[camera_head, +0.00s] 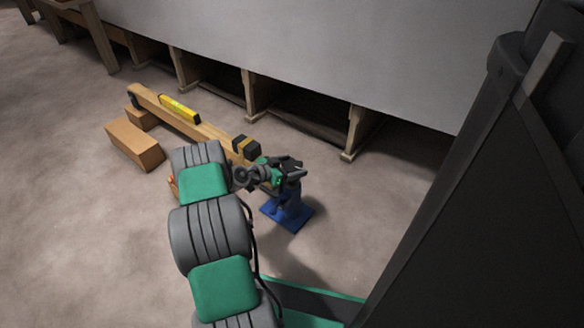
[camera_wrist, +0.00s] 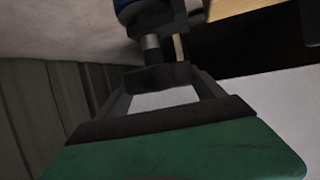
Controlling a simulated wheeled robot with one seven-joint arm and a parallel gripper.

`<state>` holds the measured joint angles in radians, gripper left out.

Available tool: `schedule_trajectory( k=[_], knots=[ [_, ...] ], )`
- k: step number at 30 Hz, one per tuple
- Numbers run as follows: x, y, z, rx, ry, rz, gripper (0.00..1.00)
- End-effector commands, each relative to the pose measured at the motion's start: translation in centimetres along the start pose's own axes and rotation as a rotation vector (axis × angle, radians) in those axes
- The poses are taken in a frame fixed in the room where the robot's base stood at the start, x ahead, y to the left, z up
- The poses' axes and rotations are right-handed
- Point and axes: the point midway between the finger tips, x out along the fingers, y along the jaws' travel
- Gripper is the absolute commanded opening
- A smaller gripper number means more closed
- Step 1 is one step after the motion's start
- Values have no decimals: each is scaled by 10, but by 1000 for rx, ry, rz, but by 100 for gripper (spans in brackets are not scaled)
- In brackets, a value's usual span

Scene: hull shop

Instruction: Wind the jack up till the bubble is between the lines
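The blue jack (camera_head: 288,213) stands on its square base plate on the floor, its upper part largely hidden by my gripper. A long wooden beam (camera_head: 213,133) runs from the back left toward the jack. A yellow spirit level (camera_head: 180,108) lies along the beam; its bubble and lines are too small to read. My gripper (camera_head: 287,172) is at the top of the jack. In the wrist view, my gripper's (camera_wrist: 160,82) fingers are apart, with a dark end piece on a grey shaft (camera_wrist: 151,50) between their tips. I cannot tell whether they press on it.
A dark block with a tan band (camera_head: 245,147) is at the beam's near end. A wooden block (camera_head: 135,145) lies on the floor left of the beam. A large pale hull side (camera_head: 330,50) on wooden supports (camera_head: 356,132) stands behind. Floor right of the jack is clear.

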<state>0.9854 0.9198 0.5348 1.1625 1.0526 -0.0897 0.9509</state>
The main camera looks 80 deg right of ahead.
Motion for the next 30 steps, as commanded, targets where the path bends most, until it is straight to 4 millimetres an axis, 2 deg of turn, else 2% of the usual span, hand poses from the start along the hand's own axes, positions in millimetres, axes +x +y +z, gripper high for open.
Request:
schedule_trajectory(
  k=[2, 15, 23, 30],
  knots=[
    [0, 0, 0, 0, 0, 0, 70],
    [0, 0, 0, 0, -1, -1, 35],
    [-1, 0, 0, -10, -2, -24, 35],
    [-2, 1, -3, -52, -3, -124, 35]
  ],
)
